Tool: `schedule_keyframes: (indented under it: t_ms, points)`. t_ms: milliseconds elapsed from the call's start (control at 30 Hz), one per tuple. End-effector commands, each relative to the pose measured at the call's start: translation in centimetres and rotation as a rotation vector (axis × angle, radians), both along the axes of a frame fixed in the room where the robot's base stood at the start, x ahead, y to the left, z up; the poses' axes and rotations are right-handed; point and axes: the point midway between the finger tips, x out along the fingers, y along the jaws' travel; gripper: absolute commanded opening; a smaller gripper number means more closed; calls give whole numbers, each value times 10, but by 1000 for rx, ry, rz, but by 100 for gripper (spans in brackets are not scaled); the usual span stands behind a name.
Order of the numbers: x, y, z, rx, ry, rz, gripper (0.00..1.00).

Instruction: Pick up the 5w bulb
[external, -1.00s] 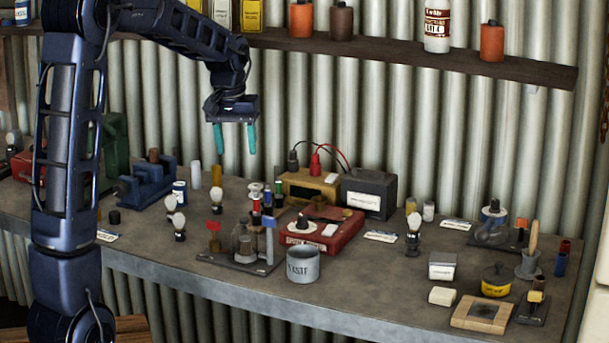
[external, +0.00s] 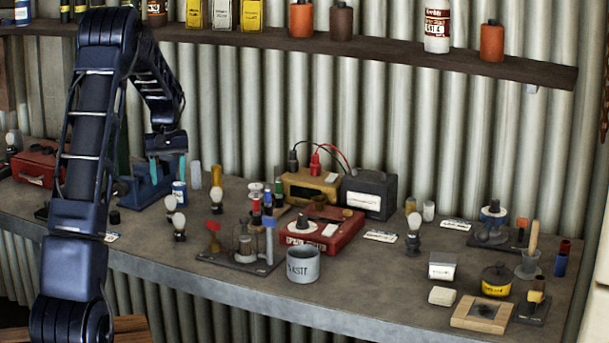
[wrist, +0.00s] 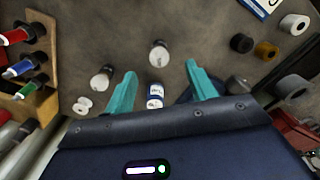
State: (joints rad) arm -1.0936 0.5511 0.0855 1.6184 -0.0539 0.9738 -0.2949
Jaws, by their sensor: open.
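My gripper (external: 168,172) hangs over the back left of the bench, by the blue stand, its teal fingers apart and empty. In the wrist view my gripper (wrist: 161,70) points down at the bench. Two white bulbs with dark bases stand forward of it: one bulb (external: 171,203) and another bulb (external: 179,226). The wrist view shows one bulb (wrist: 159,53) just beyond the fingertips and another bulb (wrist: 102,77) to the left. More bulbs stand at the right (external: 413,230) and far left (external: 12,143). I cannot read which is 5w.
A blue-and-white can (external: 179,192) stands close to my gripper and shows between the fingers in the wrist view (wrist: 154,95). The blue stand (external: 140,190) is beside it. A waste tin (external: 303,264) and a red box (external: 335,236) stand to the right.

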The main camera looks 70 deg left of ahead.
Motion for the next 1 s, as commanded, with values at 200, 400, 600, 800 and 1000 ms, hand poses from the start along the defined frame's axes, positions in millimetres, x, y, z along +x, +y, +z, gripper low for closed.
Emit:
schedule_keyframes:
  t_ms: [200, 400, 600, 800, 1000]
  points:
    - [0, 0, -32, -2, 1, -1, 56]
    - [0, 0, -46, -1, 0, -1, 56]
    - [2, 2, -65, -3, 0, -1, 56]
    - [2, 4, -91, -2, 0, 0, 56]
    - [3, 4, -96, -1, 0, -1, 56]
